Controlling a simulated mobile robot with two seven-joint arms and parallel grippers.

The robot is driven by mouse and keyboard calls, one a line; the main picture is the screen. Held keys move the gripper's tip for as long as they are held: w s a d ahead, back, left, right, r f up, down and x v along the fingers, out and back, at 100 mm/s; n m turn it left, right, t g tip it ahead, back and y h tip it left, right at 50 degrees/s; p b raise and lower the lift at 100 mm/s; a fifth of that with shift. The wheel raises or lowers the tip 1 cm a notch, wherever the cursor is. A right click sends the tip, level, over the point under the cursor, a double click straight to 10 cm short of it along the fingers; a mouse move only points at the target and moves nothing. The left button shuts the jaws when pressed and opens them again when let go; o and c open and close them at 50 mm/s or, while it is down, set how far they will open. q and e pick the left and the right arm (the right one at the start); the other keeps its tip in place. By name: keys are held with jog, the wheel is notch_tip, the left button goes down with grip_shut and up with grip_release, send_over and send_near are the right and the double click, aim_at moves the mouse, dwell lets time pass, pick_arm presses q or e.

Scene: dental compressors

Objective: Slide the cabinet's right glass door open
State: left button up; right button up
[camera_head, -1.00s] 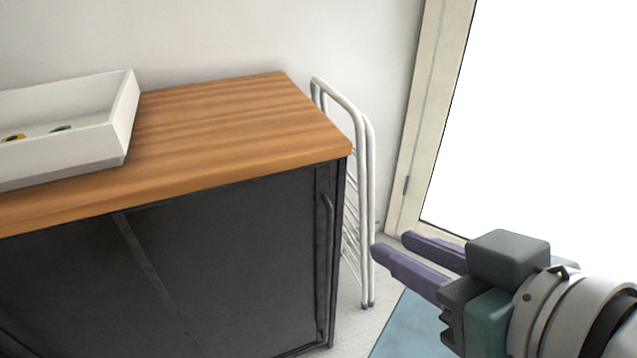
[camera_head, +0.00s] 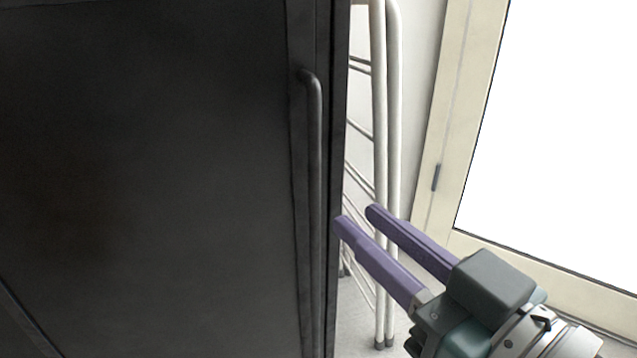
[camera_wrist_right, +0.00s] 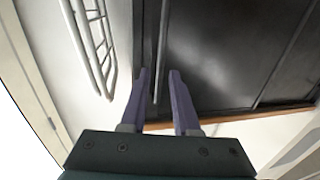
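The cabinet's right glass door (camera_head: 150,170) is a dark panel filling the left half of the head view. Its long black vertical handle (camera_head: 315,200) runs near the door's right edge. My right gripper (camera_head: 355,215) is at the right of the handle, with its two purple fingers apart and nothing between them in the head view. In the right wrist view the door (camera_wrist_right: 225,50) is ahead, and the handle (camera_wrist_right: 161,55) lies in line with the gap between the fingers (camera_wrist_right: 160,75). I cannot tell whether the fingers touch anything. My left gripper is out of view.
A white metal rack (camera_head: 385,150) stands just right of the cabinet, behind the right fingers. A cream door frame (camera_head: 450,130) with a bright pane is farther right. A strip of pale floor (camera_head: 355,325) shows between cabinet and frame.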

aim_at(318, 187)
jog(key=b+x, duration=0.4)
jog(key=x, duration=0.4)
jog(key=shift+w+a+f, duration=0.2)
jog(key=shift+w+a, duration=0.05)
jog(key=shift+a, duration=0.05)
jog(key=shift+w+a+r, duration=0.1)
jog(key=shift+w+a, duration=0.15)
jog(key=shift+w, duration=0.2)
grip_shut()
dwell(0.7)
